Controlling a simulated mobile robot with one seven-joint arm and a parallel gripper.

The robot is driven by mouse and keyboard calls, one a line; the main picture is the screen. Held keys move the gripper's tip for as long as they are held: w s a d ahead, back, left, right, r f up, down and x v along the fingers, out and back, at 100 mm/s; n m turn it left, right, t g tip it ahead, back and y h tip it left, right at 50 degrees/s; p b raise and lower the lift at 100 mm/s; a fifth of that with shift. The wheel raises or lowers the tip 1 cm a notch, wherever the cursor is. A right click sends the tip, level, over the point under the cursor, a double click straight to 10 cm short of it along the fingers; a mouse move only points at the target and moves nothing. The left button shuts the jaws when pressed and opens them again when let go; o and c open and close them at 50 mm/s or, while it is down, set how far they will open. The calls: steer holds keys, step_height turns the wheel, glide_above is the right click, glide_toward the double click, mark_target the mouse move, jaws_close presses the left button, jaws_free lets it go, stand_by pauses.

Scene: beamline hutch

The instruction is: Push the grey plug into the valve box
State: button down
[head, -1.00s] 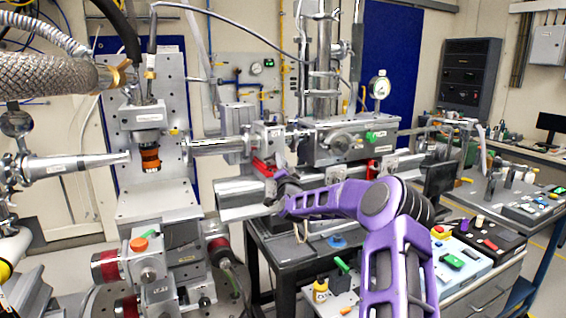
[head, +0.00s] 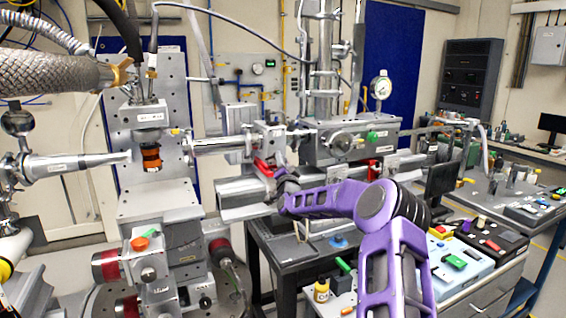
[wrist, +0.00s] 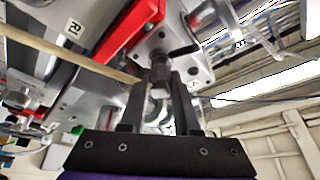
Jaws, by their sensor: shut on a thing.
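The valve box looks to be the small grey metal box (head: 268,140) with a red lever (head: 262,168) at its lower front. In the wrist view the box's grey face (wrist: 192,66) and the red lever (wrist: 130,28) fill the upper middle. My gripper (head: 283,180) is just below and in front of the box. In the wrist view my gripper (wrist: 158,92) is shut on a dark grey plug (wrist: 160,70). The plug's far end meets or nearly meets the box face; how far it goes in cannot be told. The plug is hidden in the head view.
A dark handle (wrist: 184,50) sticks out to the right of the plug, close to the fingers. A pale rod (wrist: 70,58) runs in from the left. A larger metal chamber (head: 345,140) with a green knob stands to the right. A bench with coloured boxes (head: 465,262) lies below right.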

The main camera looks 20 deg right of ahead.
steer(key=c, duration=0.5)
jaws_free()
steer(key=shift+c, duration=0.2)
steer(key=shift+s, duration=0.15)
